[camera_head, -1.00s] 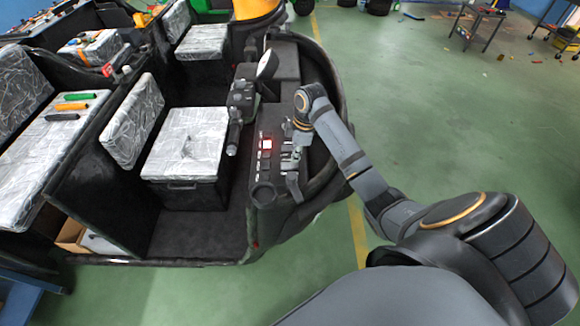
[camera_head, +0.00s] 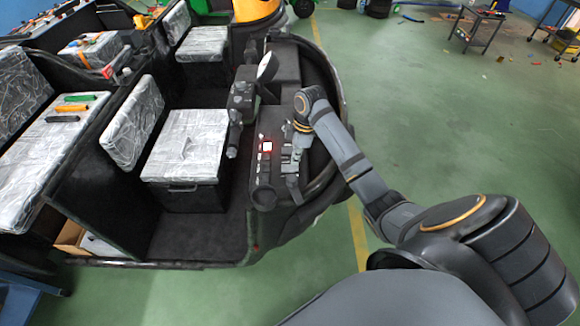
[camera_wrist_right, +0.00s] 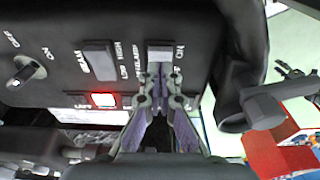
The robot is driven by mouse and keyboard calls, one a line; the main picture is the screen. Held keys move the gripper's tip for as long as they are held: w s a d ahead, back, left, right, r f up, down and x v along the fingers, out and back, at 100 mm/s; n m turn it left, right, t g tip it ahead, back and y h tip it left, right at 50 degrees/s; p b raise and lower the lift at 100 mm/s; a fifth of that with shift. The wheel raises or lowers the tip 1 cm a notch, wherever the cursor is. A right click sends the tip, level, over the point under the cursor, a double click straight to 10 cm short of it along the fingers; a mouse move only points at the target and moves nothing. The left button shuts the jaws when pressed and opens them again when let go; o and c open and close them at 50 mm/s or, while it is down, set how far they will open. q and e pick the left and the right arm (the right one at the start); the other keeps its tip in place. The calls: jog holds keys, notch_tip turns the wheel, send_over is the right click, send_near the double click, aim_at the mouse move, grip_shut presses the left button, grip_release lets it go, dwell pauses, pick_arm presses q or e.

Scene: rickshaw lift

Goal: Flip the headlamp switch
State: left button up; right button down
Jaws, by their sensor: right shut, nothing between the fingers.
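The headlamp switch (camera_wrist_right: 160,52) is a pale rocker on the dark panel, with ON printed beside it in the right wrist view. My right gripper (camera_wrist_right: 161,78) is shut and empty. Its fingertips are at the lower end of this switch; I cannot tell whether they touch it. In the head view my right gripper (camera_head: 290,165) is over the dashboard (camera_head: 265,195), where it partly hides the controls. My left gripper is not in view.
A beam switch (camera_wrist_right: 100,60) and a rotary knob (camera_wrist_right: 27,71) lie left of the headlamp switch. A lit red button (camera_wrist_right: 104,99) is below the beam switch. A steering column (camera_head: 243,95) stands left of the dashboard.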

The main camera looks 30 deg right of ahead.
aim_at(296, 167)
dwell(0.3)
jog(key=shift+f+b, duration=0.35)
jog(key=shift+f, duration=0.65)
jog(key=shift+r, duration=0.1)
notch_tip(296, 167, up, 5)
jog(key=p, duration=0.5)
jog(key=shift+r, duration=0.95)
